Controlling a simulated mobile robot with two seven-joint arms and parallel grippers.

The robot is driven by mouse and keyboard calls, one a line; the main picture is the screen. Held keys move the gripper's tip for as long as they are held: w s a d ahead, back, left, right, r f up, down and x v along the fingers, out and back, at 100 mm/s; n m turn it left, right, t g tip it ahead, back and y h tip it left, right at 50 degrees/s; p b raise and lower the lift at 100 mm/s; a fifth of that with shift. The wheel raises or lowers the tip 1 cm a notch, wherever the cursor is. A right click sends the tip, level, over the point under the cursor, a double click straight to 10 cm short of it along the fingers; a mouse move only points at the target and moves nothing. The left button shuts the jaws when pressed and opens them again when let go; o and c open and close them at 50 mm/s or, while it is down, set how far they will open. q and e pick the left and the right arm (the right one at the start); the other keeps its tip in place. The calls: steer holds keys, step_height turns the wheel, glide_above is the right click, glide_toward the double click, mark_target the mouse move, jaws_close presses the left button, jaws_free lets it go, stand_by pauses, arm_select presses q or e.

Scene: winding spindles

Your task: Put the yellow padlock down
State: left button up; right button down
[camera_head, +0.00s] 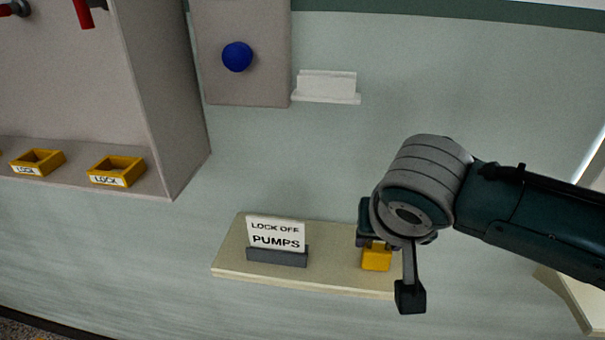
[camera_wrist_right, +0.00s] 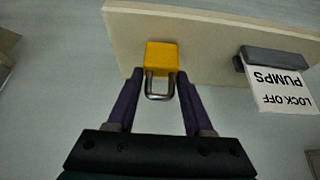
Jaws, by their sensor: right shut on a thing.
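The yellow padlock (camera_head: 376,258) shows in the head view at the right part of a cream shelf (camera_head: 340,278), below my right gripper (camera_head: 374,240). In the right wrist view the padlock (camera_wrist_right: 161,58) has a square yellow body and a metal shackle. The two fingers of my right gripper (camera_wrist_right: 160,82) stand on either side of it, shut on it. The padlock's body overlaps the shelf (camera_wrist_right: 215,62) in both views; I cannot tell whether it touches the surface. My left gripper is out of view.
A "LOCK OFF PUMPS" sign (camera_head: 276,235) in a grey holder (camera_head: 277,257) stands on the shelf left of the padlock. Bare shelf lies between them. A grey cabinet (camera_head: 160,100) with yellow "LOCK" trays (camera_head: 117,171) is at the left. A small white ledge (camera_head: 326,88) is above.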

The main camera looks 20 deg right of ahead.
steer(key=shift+f, duration=0.15)
steer(key=shift+c, duration=1.4)
jaws_free()
steer(key=shift+s+a+r, duration=0.1)
steer(key=shift+r, duration=0.4)
steer(key=p+v, duration=0.2)
steer(key=v, duration=0.8)
steer(key=s+a+f+n+g+y, duration=0.1)
steer(key=s+a+n+y, duration=0.2)
steer(key=s+n, duration=0.5)
steer(key=s, duration=0.7)
steer(key=shift+s+g, duration=0.3)
steer(key=shift+s, duration=0.1)
steer(key=shift+f, duration=0.1)
